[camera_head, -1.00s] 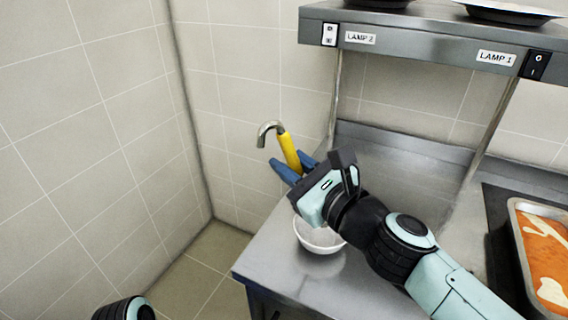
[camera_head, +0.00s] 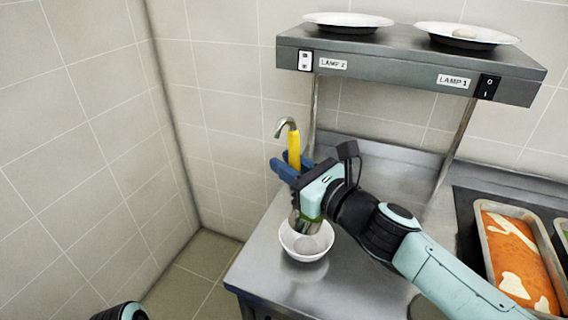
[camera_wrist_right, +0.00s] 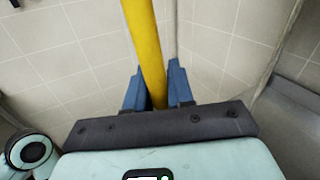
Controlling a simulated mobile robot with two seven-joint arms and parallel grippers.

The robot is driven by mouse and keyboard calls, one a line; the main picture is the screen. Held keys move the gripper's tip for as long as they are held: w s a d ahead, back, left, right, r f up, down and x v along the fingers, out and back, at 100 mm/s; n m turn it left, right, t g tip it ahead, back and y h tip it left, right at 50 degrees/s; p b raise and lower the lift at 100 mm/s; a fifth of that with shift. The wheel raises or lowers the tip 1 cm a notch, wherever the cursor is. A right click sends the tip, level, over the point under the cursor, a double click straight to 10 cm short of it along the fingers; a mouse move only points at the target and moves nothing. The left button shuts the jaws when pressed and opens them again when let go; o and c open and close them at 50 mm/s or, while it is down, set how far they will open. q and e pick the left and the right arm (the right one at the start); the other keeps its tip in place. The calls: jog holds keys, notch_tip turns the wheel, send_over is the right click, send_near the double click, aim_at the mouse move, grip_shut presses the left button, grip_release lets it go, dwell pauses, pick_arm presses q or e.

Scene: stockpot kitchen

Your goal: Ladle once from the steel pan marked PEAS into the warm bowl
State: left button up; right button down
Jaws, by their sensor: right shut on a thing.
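My right gripper (camera_head: 292,168) is shut on the yellow handle of the ladle (camera_head: 294,150), whose steel hook points up; the handle also shows between the blue fingers in the right wrist view (camera_wrist_right: 147,45). The ladle's steel lower end shows below the gripper, with some green beside it, over the white bowl (camera_head: 305,254). I cannot tell whether it touches the bowl or holds anything. The bowl stands on the steel counter. No PEAS label is in view; a pan with something green (camera_head: 563,232) is cut off at the right edge. My left gripper is out of view.
A pan of orange food with pale patches (camera_head: 518,262) sits at the right. A steel shelf marked LAMP 1 and LAMP 2 (camera_head: 400,62) stands above the counter (camera_head: 262,275), carrying two plates (camera_head: 348,20). Tiled walls close off the left and back.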

jog(key=shift+w+d+r+m+p, duration=0.6)
jog(key=shift+m+p, duration=0.1)
jog(key=shift+p, duration=0.35)
pick_arm(q)
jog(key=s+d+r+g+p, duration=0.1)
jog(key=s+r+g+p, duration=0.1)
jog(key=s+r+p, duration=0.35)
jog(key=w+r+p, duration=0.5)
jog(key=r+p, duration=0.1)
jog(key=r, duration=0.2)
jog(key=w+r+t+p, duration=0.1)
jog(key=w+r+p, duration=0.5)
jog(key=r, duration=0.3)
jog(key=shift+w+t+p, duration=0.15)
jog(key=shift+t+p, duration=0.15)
jog(key=shift+p, duration=0.35)
pick_arm(e)
jog(key=w+d+f+m, duration=1.1)
jog(key=w+d+m, duration=0.3)
jog(key=w+m, duration=0.1)
jog(key=shift+w+d+m, duration=0.25)
jog(key=shift+d+m, duration=0.15)
jog(key=shift+m, duration=0.3)
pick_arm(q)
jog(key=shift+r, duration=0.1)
